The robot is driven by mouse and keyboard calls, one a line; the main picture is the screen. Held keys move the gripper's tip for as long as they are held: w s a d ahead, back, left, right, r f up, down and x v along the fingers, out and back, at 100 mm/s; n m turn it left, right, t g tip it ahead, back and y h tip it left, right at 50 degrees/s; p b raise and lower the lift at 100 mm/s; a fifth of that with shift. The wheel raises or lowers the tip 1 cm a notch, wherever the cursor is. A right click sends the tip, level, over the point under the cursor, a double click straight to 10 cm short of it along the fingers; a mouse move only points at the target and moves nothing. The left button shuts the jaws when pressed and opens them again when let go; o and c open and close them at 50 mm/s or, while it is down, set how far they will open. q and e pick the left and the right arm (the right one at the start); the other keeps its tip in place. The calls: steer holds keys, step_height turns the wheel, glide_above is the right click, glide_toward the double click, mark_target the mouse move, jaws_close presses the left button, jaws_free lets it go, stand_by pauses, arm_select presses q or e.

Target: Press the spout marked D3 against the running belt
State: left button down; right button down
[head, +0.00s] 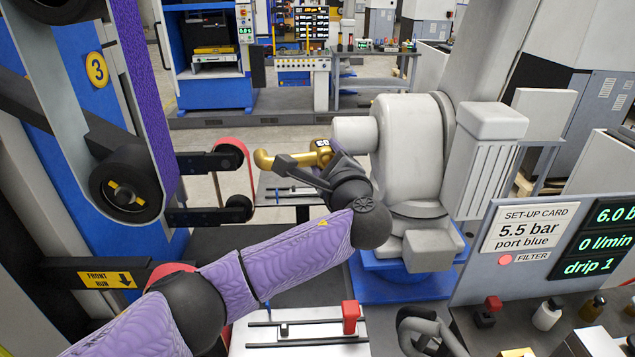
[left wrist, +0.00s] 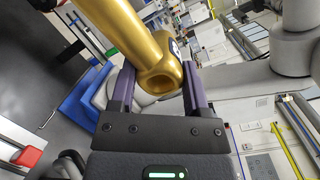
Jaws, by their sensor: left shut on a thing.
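My left gripper (head: 308,167) is shut on a gold spout (head: 265,160), which it holds up in mid-air. The spout's curved end points left, toward a narrow red belt (head: 250,172) on two black rollers; a gap shows between them. A wide purple belt (head: 145,90) runs over a black wheel at the left. My right gripper is not in view.
A plate marked FRONT RUN (head: 106,279) is at lower left. A large grey machine (head: 410,140) on a blue base stands right of the gripper. A white fixture plate (head: 300,340) with a red block (head: 350,317) lies below. A set-up card (head: 529,229) is at right.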

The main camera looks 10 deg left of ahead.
mark_target(268, 166)
arm_select(q)
steer(key=shift+a+r, duration=0.15)
steer(key=shift+r, duration=0.1)
steer(key=a, duration=0.2)
steer(key=s+a+p, duration=0.1)
steer(key=a, duration=0.2)
steer(key=s+a+p, duration=0.1)
steer(key=a, duration=0.2)
steer(key=shift+s+a, duration=0.1)
steer(key=shift+s, duration=0.1)
steer(key=shift+s+a+f, duration=0.1)
steer(key=shift+s+a, duration=0.1)
steer(key=shift+a, duration=0.4)
steer(key=c, duration=0.6)
jaws_free()
steer(key=c, duration=0.7)
jaws_close()
